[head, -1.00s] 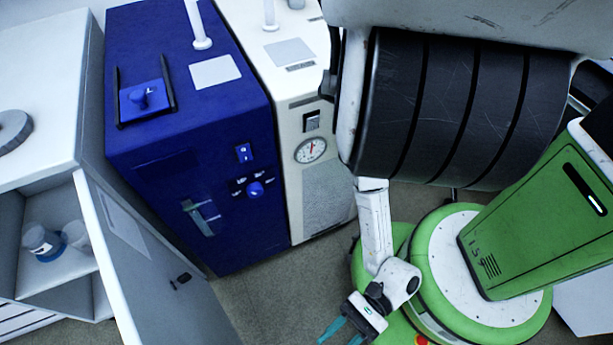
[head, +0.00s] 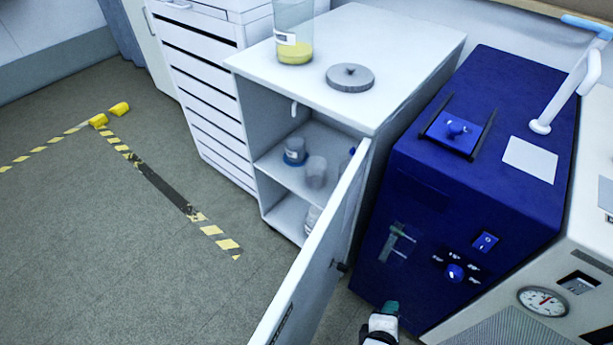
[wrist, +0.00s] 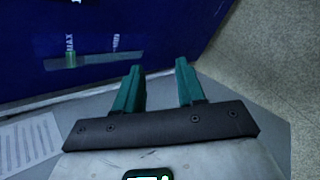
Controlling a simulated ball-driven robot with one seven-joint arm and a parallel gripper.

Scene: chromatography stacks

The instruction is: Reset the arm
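My gripper (wrist: 160,68) shows in the wrist view with its two teal fingers apart and nothing between them. In the head view, only the end of my gripper (head: 391,308) shows at the bottom edge, low in front of the blue machine (head: 450,200). The blue machine's front face also fills the upper left of the wrist view (wrist: 110,25). The rest of my arm is out of the head view.
A white cabinet (head: 420,45) stands left of the blue machine, its door (head: 318,262) swung open towards me. Jars (head: 316,172) stand inside; a beaker of yellow (head: 294,45) stands on top. A white machine (head: 500,325) is at right.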

